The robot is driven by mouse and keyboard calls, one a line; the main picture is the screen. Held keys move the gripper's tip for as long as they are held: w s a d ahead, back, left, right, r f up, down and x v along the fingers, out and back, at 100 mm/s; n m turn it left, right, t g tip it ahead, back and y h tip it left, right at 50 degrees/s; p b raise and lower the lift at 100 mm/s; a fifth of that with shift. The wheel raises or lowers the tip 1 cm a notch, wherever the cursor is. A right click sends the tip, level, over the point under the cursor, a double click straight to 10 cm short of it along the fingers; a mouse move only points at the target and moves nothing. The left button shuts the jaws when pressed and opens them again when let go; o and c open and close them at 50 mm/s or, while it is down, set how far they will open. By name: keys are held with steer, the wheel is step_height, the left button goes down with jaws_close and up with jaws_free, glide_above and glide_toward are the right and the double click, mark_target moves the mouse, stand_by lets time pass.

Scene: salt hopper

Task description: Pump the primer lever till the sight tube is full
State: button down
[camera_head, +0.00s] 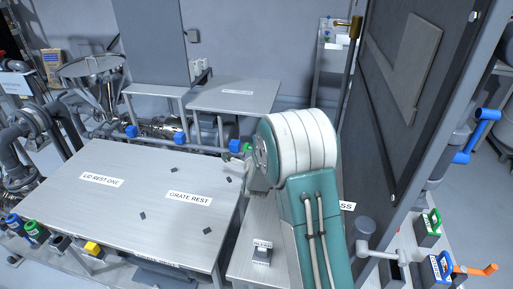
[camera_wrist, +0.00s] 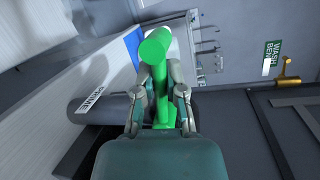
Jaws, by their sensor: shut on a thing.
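A bright green T-shaped lever (camera_wrist: 157,48) stands between the two fingers of my gripper (camera_wrist: 162,92) in the wrist view, and the fingers are shut on its stem. A label that seems to read PRIME (camera_wrist: 93,98) lies beside it. In the head view my gripper (camera_head: 248,172) reaches down past the right edge of the steel table, and only a small green piece of the lever (camera_head: 247,147) shows beyond it. My arm hides most of the lever and its base. I cannot make out the sight tube or its level in either view.
A steel table (camera_head: 145,200) marked LID REST ONE and GRATE REST fills the left. Blue-handled valves (camera_head: 179,138) line the pipe behind it. A tall grey panel (camera_head: 400,110) stands close on the right, with a blue crank (camera_head: 470,145) and an orange-handled valve (camera_head: 474,270) beyond.

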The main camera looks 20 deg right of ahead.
steer(key=shift+a+f+n+g, duration=0.15)
steer(key=shift+f+n+g, duration=0.35)
steer(key=shift+n, duration=0.3)
steer(key=shift+f, duration=0.1)
steer(key=c, duration=0.7)
jaws_free()
steer(key=shift+w, duration=0.1)
steer(key=v, duration=1.2)
steer(key=shift+f, duration=0.2)
